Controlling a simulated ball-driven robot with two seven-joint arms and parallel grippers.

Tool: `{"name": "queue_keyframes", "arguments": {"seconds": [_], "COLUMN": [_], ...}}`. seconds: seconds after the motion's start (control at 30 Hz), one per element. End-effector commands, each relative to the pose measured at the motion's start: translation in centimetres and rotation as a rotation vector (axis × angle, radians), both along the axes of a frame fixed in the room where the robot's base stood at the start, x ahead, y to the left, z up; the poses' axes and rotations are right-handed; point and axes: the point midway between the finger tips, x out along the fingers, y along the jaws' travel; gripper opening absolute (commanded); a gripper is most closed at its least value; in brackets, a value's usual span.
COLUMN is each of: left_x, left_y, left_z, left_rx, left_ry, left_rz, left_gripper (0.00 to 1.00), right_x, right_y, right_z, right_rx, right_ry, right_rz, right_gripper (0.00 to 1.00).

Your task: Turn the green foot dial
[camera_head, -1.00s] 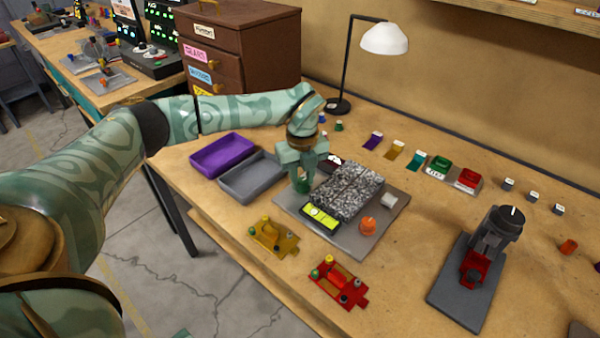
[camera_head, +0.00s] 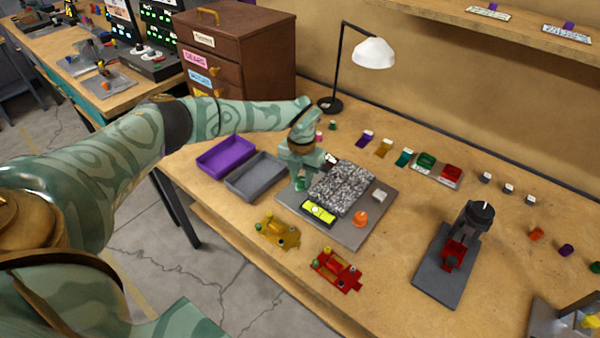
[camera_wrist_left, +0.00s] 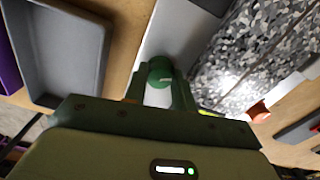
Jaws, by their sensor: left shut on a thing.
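The green foot dial (camera_wrist_left: 160,70) shows in the left wrist view, at the corner of the grey base plate (camera_head: 345,232) under a speckled grey block (camera_head: 341,188). My left gripper (camera_head: 299,183) is over the dial in the head view and hides most of it. In the left wrist view its two green fingers (camera_wrist_left: 160,88) are on either side of the dial, shut on it. An orange dial (camera_head: 360,218) sits at the plate's near right corner. A yellow-green level (camera_head: 318,212) lies along the block's near edge. My right gripper is not in view.
A grey tray (camera_head: 233,190) and a purple tray (camera_head: 226,143) lie left of the plate. A yellow fixture (camera_head: 277,233) and a red fixture (camera_head: 336,271) lie in front. A dark stand (camera_head: 430,277) is at right. A lamp (camera_head: 373,54) stands behind.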

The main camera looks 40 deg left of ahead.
Motion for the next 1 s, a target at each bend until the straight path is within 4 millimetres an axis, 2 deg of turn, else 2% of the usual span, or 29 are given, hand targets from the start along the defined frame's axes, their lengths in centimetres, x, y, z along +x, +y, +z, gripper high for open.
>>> {"name": "queue_keyframes", "arguments": {"seconds": [0.4,1.0], "left_x": [0.1,0.1], "left_y": [-0.1,-0.1], "left_z": [0.2,0.2], "left_rx": [0.001,0.001], "left_ry": [-0.003,-0.003], "left_rz": [-0.393,-0.962], "left_gripper": [0.04,0.04], "right_x": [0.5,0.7], "right_y": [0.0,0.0], "right_z": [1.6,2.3], "right_rx": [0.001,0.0], "right_ry": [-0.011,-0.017], "right_rz": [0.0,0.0], "right_gripper": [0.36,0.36]}}
